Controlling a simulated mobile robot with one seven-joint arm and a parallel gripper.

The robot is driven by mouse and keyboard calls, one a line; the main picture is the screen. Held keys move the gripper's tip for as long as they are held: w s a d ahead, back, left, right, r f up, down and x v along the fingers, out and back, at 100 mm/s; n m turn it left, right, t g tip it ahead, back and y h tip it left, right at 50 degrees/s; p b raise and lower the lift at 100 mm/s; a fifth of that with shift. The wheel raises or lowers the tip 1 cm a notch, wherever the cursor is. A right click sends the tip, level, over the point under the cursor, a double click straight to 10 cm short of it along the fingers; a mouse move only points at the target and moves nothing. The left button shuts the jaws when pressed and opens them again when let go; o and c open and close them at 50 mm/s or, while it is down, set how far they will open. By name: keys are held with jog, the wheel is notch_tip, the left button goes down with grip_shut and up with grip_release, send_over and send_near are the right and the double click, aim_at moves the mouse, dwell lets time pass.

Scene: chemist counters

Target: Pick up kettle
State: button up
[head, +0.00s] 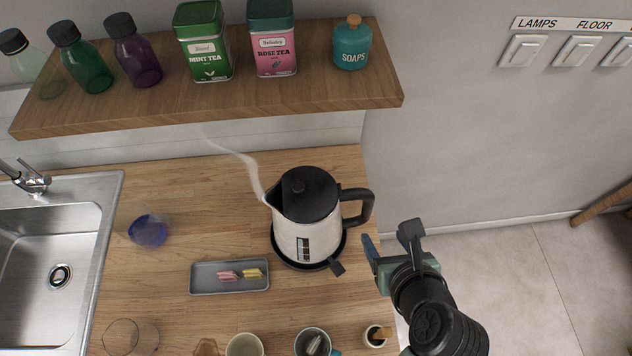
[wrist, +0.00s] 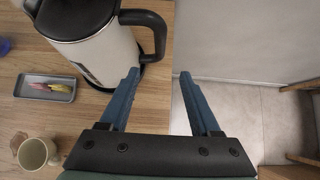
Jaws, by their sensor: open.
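The kettle (head: 305,235) is white with a black lid and a black handle (head: 370,205) on its right side. It stands upright on a dark round base on the wooden counter, with steam rising at its spout. In the wrist view the kettle (wrist: 95,55) is at the upper left, its top cut off by the frame edge. My gripper (head: 388,240) is to the right of the kettle, near the counter's right edge. In the wrist view my gripper (wrist: 159,73) has its two blue fingers apart with nothing between them. The handle is just ahead of the left finger.
A wooden shelf (head: 210,100) with bottles and tea tins hangs behind the kettle. A grey tray (head: 205,280) lies left of the kettle, and several cups, including a cream one (head: 244,346), stand along the front. A sink (head: 50,260) is at far left. Right of the counter is open floor.

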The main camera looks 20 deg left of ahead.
aim_at(369, 211)
jog(key=shift+p+x, duration=1.05)
jog(key=shift+x, duration=5.4)
jog(key=shift+w+a+r, duration=0.1)
jog(key=shift+r, duration=0.05)
grip_shut()
jog(key=shift+w+r, duration=0.2)
jog(key=shift+r, duration=0.05)
